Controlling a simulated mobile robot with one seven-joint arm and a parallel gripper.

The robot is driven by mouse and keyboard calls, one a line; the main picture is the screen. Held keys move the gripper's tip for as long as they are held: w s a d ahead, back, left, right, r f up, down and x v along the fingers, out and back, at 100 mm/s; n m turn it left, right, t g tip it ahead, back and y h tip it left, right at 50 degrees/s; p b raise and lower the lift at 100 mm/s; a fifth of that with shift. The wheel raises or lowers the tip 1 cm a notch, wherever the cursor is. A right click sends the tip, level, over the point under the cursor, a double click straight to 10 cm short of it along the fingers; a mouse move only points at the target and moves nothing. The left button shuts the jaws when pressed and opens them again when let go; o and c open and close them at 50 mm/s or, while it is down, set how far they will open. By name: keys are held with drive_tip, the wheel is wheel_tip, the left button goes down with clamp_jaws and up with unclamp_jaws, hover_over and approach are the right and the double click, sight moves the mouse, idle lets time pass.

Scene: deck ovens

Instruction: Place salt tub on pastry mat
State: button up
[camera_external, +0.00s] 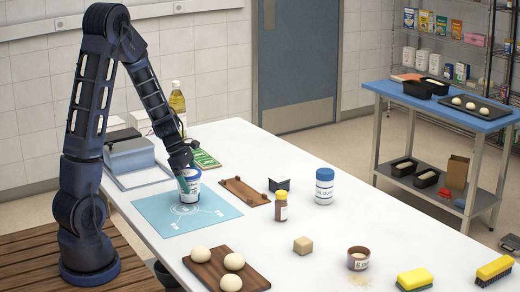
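A small white tub with a blue band (189,191), likely the salt tub, is upright over the light blue pastry mat (157,214). It appears to rest on the mat, near its upper middle. My gripper (187,172) points down at the tub's top, with dark greenish fingers overlapping its rim. I cannot tell whether the fingers are shut on the tub. Its label is too small to read. A taller white jar with a blue lid (324,190) stands apart on the table to the right.
A board with dough balls (243,266) lies at the mat's front right, and a small brown board (243,193) to its right. A scale (132,160), green box (204,160) and oil bottle (178,103) stand behind.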

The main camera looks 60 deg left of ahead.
drive_tip(key=shift+r, duration=0.15)
drive_tip(key=v, duration=1.2)
drive_tip(key=s+d+r+m+y, duration=0.1)
drive_tip(key=s+d+r+m, duration=0.6)
drive_tip(key=m, duration=0.6)
drive_tip(key=s+d+r+m+t+y, duration=0.1)
drive_tip(key=s+d+r+m+y, duration=0.1)
drive_tip(key=s+d+r+m, duration=0.5)
drive_tip(key=s+d+m, duration=0.4)
drive_tip(key=d+m, duration=0.2)
drive_tip(key=m, duration=0.1)
drive_tip(key=shift+s+d, duration=0.15)
drive_tip(key=shift+d, duration=0.25)
